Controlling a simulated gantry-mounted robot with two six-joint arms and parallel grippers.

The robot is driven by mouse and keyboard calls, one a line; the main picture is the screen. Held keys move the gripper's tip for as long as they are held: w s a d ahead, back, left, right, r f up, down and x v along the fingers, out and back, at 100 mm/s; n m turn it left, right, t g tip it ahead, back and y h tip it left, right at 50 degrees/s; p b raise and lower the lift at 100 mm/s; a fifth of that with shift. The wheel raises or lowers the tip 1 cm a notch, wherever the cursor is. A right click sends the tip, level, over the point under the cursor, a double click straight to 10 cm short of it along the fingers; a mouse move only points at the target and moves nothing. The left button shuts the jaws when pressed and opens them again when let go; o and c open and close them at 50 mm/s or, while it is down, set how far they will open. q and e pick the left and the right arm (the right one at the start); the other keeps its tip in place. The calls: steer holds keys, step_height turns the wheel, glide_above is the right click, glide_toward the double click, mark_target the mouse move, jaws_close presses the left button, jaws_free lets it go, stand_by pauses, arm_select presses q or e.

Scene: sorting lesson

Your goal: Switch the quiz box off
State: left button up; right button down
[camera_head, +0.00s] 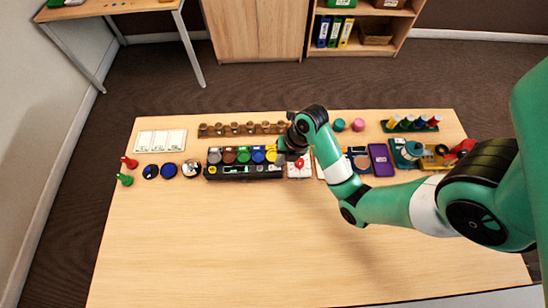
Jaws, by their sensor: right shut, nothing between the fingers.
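The quiz box, which I take to be the long black box (243,172), sits at the back of the table with a row of coloured round buttons along its top. Small light labels or a display show on its front part. My right gripper (291,157) is shut and empty, just beyond the right end of the box. It partly hides that end, and I cannot tell whether it touches the box. The box's switch is too small to make out. My left gripper is not in view.
A white block with a red part (299,170) lies close to my right gripper. A brown rack (217,130) stands behind the box. A purple item (380,160) and other small things lie to the right. The table's (230,245) front half is clear.

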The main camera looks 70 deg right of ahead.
steer(key=shift+f+b, duration=0.7)
steer(key=shift+f, duration=0.05)
step_height(320, 180, up, 7)
steer(key=p, duration=0.7)
steer(key=shift+r, duration=0.1)
stand_by(0.5)
